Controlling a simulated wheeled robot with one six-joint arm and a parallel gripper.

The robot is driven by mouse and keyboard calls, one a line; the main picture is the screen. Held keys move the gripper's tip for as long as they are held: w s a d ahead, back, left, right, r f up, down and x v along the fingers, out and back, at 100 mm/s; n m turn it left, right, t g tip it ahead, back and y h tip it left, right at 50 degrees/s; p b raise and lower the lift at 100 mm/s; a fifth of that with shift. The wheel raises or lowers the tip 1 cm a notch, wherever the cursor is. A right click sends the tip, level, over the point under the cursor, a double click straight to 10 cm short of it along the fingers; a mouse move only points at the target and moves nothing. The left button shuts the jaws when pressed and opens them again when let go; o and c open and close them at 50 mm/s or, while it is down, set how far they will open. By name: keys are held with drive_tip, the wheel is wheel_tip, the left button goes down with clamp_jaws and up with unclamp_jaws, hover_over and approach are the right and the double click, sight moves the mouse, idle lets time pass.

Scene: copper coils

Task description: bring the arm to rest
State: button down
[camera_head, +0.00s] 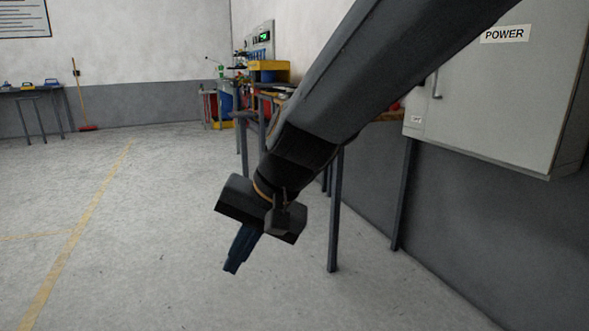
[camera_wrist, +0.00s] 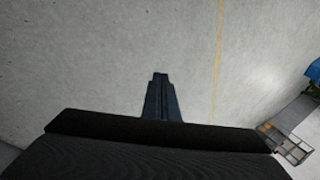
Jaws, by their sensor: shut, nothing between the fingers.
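My gripper (camera_head: 231,268) hangs at the end of my arm, which reaches down from the upper right in the head view. The fingers point down and slightly left over bare floor. In the wrist view my gripper (camera_wrist: 160,76) shows its two fingers together, with nothing between them. The gripper touches nothing that I can see.
A grey cabinet marked POWER (camera_head: 487,95) is on the right wall. A workbench with coloured items, including a yellow bin (camera_head: 270,70), stands behind my arm. A broom (camera_head: 80,95) leans at the far wall. The concrete floor (camera_head: 150,230) at left is clear.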

drive_tip(key=s+d+f+n+g+h, duration=0.1)
drive_tip(key=s+d+f+n+h, duration=0.15)
drive_tip(key=s+d, duration=0.35)
drive_tip(key=s+d+f+n+g+h, duration=0.1)
drive_tip(key=s+d+f+n+h, duration=0.2)
drive_tip(key=s, duration=0.5)
drive_tip(key=d+r+m+p, duration=0.2)
drive_tip(key=d+r+p, duration=0.8)
drive_tip(key=p, duration=0.6)
drive_tip(key=d+r+m+p, duration=0.3)
drive_tip(key=d+r+p, duration=0.7)
drive_tip(key=r+p, duration=0.5)
drive_tip(key=shift+d+p, duration=0.15)
drive_tip(key=shift+p, duration=0.55)
drive_tip(key=shift+w, duration=0.1)
